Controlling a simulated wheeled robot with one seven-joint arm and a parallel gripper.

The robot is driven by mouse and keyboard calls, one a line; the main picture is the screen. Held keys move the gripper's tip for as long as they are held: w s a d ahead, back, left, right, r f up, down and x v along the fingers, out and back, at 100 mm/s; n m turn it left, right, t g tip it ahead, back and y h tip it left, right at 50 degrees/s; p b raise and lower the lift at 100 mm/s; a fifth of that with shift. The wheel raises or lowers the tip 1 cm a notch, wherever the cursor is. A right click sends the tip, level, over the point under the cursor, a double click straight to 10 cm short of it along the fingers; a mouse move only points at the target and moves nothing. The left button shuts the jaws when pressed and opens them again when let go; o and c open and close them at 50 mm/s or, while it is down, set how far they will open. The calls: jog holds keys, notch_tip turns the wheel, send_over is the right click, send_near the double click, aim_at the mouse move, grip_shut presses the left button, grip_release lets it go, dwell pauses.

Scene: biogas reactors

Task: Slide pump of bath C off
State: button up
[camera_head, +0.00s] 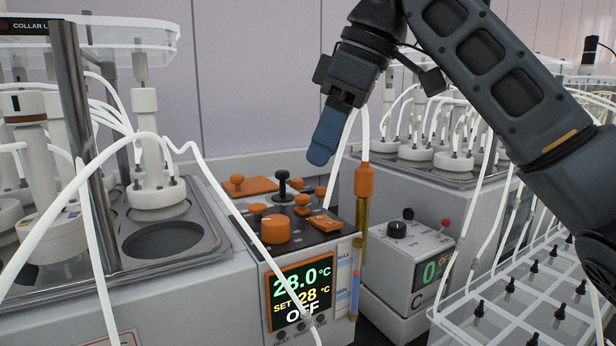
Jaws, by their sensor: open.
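A bath control unit (277,260) stands at centre with a display (301,294) reading 28.0 °C, SET 28 °C and OFF. Its dark top carries a large orange knob (275,229), several smaller orange knobs, a black-handled control (282,188) and a flat orange switch piece (326,222) near the right front edge. I cannot read which control is marked pump. The letter C shows low on a smaller grey box to the right. My gripper (322,150), with blue fingers, is open and empty above the panel's right rear part, apart from it. The fingers overlap in this view.
The grey box (407,262) has a black knob, a red-tipped lever and a display reading 0 OFF. A brass-coloured tube with an orange cap (364,180) rises beside the panel, close to my gripper. White hoses cross the front. A rack (530,300) stands right, reactor vessels left.

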aim_at(304, 195)
jog(key=shift+x, duration=3.2)
jog(key=shift+c, duration=0.5)
grip_shut()
